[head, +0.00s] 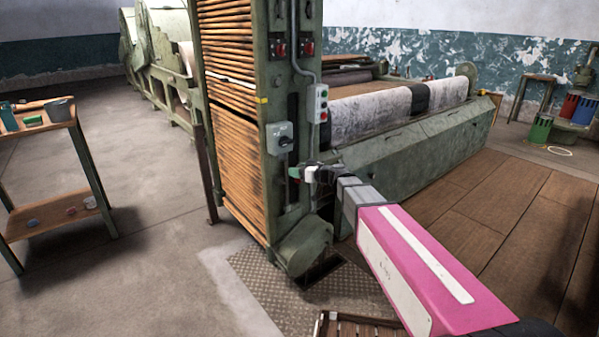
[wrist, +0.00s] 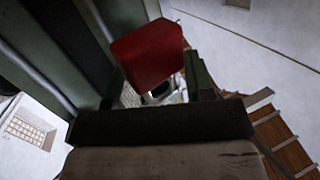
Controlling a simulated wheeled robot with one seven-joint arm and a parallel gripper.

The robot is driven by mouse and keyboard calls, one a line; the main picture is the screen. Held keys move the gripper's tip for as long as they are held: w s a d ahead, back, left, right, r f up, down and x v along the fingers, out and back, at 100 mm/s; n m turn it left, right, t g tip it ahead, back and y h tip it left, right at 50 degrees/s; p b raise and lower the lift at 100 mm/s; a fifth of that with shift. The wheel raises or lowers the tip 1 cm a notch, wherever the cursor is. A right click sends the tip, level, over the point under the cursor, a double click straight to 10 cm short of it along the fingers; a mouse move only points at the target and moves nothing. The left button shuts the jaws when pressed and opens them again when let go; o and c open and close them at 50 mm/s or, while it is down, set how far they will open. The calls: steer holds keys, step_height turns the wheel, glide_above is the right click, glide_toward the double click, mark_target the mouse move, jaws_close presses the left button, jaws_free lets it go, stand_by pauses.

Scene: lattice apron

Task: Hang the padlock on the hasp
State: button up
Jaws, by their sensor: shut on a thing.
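The padlock (wrist: 147,52) shows in the wrist view as a red block at upper middle, tilted, just beyond the dark edge of my gripper. Its shackle cannot be clearly made out. In the head view my gripper (head: 303,174) is up close to the green machine post, just below a grey switch box (head: 280,138). My gripper is shut on the padlock; the grip itself is mostly hidden. I cannot pick out the hasp for certain in either view, nor tell whether the padlock touches it.
The green post (head: 293,95) carries switches and a conduit. A stack of wooden slats (head: 232,110) stands to its left. A workbench (head: 38,125) with tools is at far left. A slatted wooden crate (head: 355,325) is at the bottom. Open concrete floor lies left.

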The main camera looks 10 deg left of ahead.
mark_target(281, 158)
steer(key=w+a, duration=0.4)
steer(key=shift+a, duration=0.35)
steer(key=shift+w+a, duration=0.8)
stand_by(2.1)
steer(key=shift+w+a, duration=0.2)
steer(key=shift+w+a+r, duration=0.15)
steer(key=shift+w+a, duration=0.15)
steer(key=shift+w, duration=0.1)
steer(key=shift+w+a+r, duration=0.2)
steer(key=shift+w+a, duration=0.35)
steer(key=shift+a, duration=0.1)
stand_by(0.8)
steer(key=shift+s+d, duration=0.1)
steer(key=shift+s, duration=0.05)
steer(key=s+d, duration=0.6)
steer(key=d, duration=0.1)
steer(key=shift+s+d+f, duration=0.15)
steer(key=shift+s+f, duration=0.05)
steer(key=shift+f, duration=0.15)
stand_by(1.2)
